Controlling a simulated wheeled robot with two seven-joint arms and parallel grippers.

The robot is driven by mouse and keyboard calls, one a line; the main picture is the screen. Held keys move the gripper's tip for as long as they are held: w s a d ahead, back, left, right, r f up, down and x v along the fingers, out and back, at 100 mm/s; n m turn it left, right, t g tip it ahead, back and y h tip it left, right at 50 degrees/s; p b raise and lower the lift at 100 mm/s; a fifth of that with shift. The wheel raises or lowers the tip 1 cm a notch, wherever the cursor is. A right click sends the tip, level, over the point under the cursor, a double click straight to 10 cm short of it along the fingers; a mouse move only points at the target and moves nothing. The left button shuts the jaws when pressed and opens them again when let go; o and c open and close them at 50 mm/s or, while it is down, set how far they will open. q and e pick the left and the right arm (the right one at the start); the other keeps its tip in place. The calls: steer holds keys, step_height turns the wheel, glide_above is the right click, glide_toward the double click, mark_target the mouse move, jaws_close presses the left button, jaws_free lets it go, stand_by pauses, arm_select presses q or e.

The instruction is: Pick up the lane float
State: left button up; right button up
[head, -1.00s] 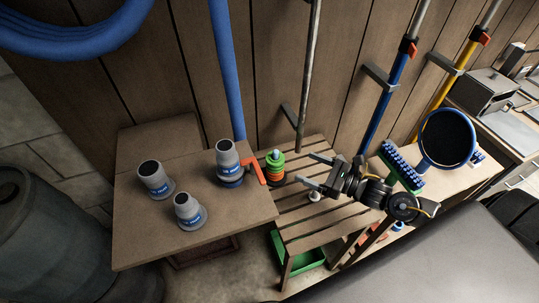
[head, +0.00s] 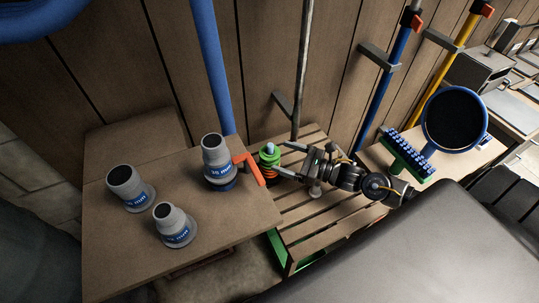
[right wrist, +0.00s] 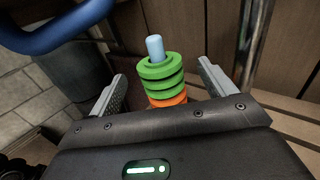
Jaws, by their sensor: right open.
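The lane float appears to be among the green rings (head: 268,157) and orange rings (head: 268,173) stacked around a pale blue post on the slatted bench. My right gripper (head: 283,160) is open and empty, just right of the stack, with its fingers pointing at it. In the right wrist view the green rings (right wrist: 160,70) stand upright between and beyond the two open fingers (right wrist: 160,78), with an orange ring (right wrist: 168,100) below. The lower part of the stack is hidden by the gripper body. My left gripper is not in view.
An orange handle (head: 250,168) on a blue pipe (head: 212,70) is close left of the stack. Three grey fittings, one of them in front (head: 174,226), stand on the wooden table (head: 225,240). A metal pole (head: 301,75) rises behind the slatted bench (head: 300,215).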

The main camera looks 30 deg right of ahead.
mark_target(264, 149)
steer(key=shift+x, duration=1.1)
steer(key=shift+w+a+r+p, duration=0.1)
steer(key=shift+w+a+p, duration=0.15)
steer(key=shift+p, duration=0.15)
steer(key=x, duration=0.1)
steer(key=p+x, duration=0.1)
steer(key=x, duration=0.1)
steer(key=shift+w+a+f, duration=0.2)
steer(key=shift+w, duration=0.05)
steer(key=shift+w+a+f+p, duration=0.1)
steer(key=shift+w+a+p, duration=0.2)
steer(key=c, duration=1.1)
